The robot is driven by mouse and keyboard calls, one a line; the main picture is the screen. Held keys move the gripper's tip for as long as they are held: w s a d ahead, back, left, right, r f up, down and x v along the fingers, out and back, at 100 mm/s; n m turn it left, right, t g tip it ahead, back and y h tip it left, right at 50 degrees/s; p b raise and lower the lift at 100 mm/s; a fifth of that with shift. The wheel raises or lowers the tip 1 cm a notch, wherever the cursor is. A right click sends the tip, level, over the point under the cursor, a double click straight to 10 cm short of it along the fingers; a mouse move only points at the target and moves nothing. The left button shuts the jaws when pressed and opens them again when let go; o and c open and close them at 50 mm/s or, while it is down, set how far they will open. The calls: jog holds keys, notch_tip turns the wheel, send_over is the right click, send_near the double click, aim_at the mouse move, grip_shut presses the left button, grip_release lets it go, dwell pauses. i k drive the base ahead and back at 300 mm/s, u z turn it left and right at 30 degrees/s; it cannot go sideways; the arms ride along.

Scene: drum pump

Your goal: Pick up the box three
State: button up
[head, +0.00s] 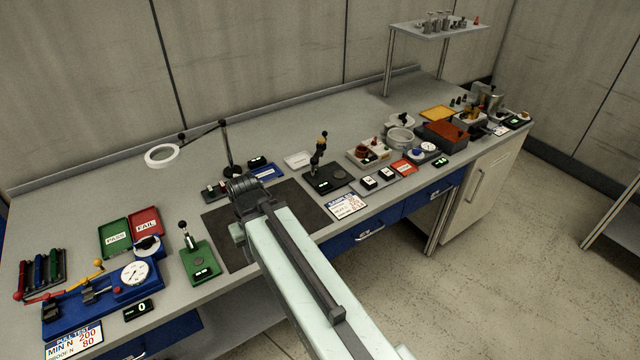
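Two small dark boxes with white tops stand side by side near the bench's front edge, right of centre: one left box (369,182) and one right box (386,173). Their marks are too small to read, so I cannot tell which thing is box three. My pale arm reaches from the bottom edge to above the dark mat, ending in a dark joint. My gripper's fingers do not show. The arm's end is well left of the small boxes and apart from them.
The workbench (330,120) is crowded along its front. A ring magnifier (162,155) stands behind left. The bench's back strip is mostly clear.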

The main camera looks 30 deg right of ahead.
aim_at(368, 182)
jog(key=u, duration=0.15)
jog(key=i, duration=1)
jog(key=z, duration=0.05)
